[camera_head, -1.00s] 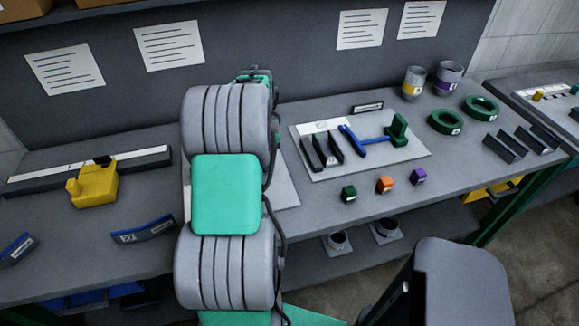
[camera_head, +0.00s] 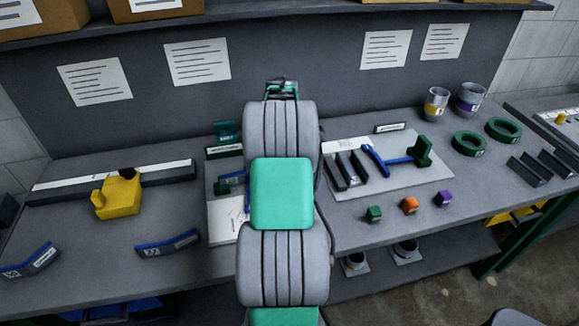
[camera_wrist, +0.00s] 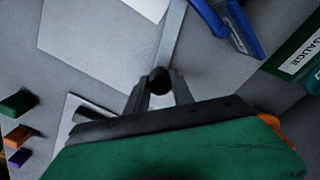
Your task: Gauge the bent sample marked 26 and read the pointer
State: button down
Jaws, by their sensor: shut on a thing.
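My gripper (camera_wrist: 158,92) is shut on a round dark knob (camera_wrist: 159,77) in the wrist view. A pale grey bar (camera_wrist: 174,35) runs up from the knob. A blue-edged piece (camera_wrist: 238,22) lies up and right of it, beside a green "GAUGE" plate (camera_wrist: 301,62). In the head view my arm hides the gripper and part of the gauge board (camera_head: 222,225); a green block (camera_head: 226,131) and a blue piece (camera_head: 234,178) show there. Two blue-edged bent samples, one at the front (camera_head: 168,244) and one far left (camera_head: 32,262), have labels too small to read. No pointer reading is legible.
A yellow tool (camera_head: 119,198) stands by a long dark rail on the left. To the right are a white board (camera_head: 410,185) with dark strips and a blue-green tool, small green, orange and purple blocks, green rings (camera_head: 470,143) and cups. Bare bench shows between the samples.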

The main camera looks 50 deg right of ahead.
jog(key=shift+w, duration=0.1)
jog(key=c, duration=1.1)
grip_release()
notch_tip(320, 180, up, 8)
jog(key=shift+f+b, duration=0.1)
jog(key=shift+b, duration=0.4)
